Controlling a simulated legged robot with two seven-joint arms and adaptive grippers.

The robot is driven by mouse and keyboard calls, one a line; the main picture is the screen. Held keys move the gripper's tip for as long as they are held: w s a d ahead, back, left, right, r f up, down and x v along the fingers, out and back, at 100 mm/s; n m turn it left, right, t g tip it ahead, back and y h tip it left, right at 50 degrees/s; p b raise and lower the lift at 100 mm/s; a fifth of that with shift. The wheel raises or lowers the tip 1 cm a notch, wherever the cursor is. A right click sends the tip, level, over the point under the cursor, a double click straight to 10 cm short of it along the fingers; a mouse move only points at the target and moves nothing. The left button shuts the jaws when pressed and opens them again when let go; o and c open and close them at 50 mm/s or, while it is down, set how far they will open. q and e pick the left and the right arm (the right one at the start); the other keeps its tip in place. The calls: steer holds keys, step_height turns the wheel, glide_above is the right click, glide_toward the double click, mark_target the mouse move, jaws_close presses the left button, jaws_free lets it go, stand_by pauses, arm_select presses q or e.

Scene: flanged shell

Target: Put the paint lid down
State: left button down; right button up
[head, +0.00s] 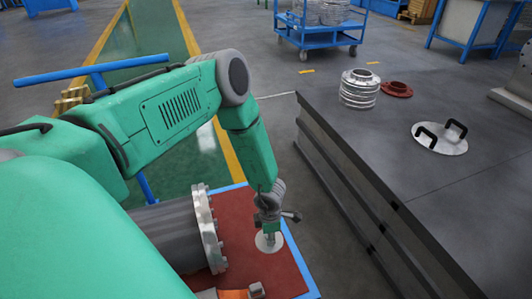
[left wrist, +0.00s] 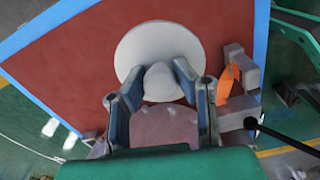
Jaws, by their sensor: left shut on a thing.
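The paint lid (head: 264,244) is a pale round disc, on or just above the red top of a blue-edged table (head: 287,277); I cannot tell if it touches. In the left wrist view the lid (left wrist: 149,42) lies flat beyond my fingers, over the red surface. My left gripper (head: 269,231) points down over it. In the left wrist view the left gripper (left wrist: 158,84) is shut on the lid's pale rounded knob, one finger on each side. The lid's near part is hidden behind the fingers and knob. My right gripper is not in view.
A grey flanged shell (head: 170,232) lies left of the lid on the red table. An orange-and-grey part (head: 235,294) is at the near edge. A dark bench (head: 455,215) stands right, bearing stacked flanges (head: 359,90), a red ring (head: 397,89) and a black-handled disc (head: 440,147).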

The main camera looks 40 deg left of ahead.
mark_target(266, 258)
arm_select(q)
steer(key=shift+s+a+f+n, duration=0.25)
steer(key=shift+s+f+n, duration=0.2)
steer(key=shift+f+n, duration=0.3)
step_height(266, 258, down, 10)
steer(key=b, duration=0.5)
steer(key=shift+s, duration=0.1)
steer(key=c, duration=1.3)
jaws_free()
